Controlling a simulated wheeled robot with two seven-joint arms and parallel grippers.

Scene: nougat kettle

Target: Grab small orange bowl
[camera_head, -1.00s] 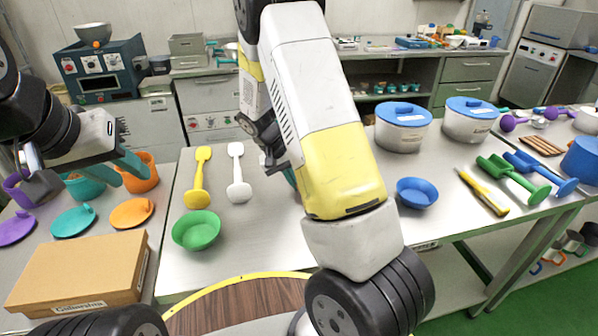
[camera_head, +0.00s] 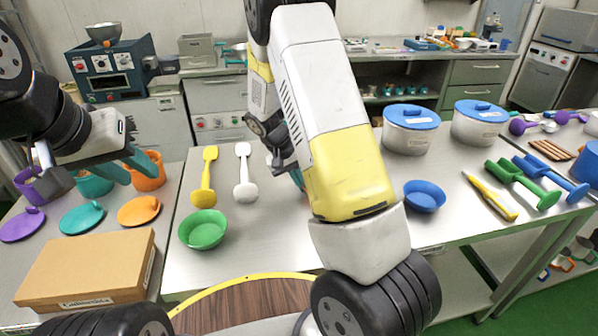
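I see no clear small orange bowl on the near table; my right arm hides the table's middle. An orange open pot (camera_head: 148,172) stands at the left, with an orange lid (camera_head: 139,211) lying in front of it. My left gripper (camera_head: 143,177) is over the pots there, its teal fingers apart, with one overlapping the orange pot in the picture; I cannot tell whether they touch. My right gripper (camera_head: 297,179) is mostly hidden behind its own arm; only a bit of teal finger shows, so its opening is unclear.
A green bowl (camera_head: 203,230) and yellow (camera_head: 205,178) and white (camera_head: 244,175) scoops lie left of my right arm. A blue bowl (camera_head: 424,195) and lidded pots (camera_head: 410,133) stand right of it. A cardboard box (camera_head: 88,268) sits at the front left.

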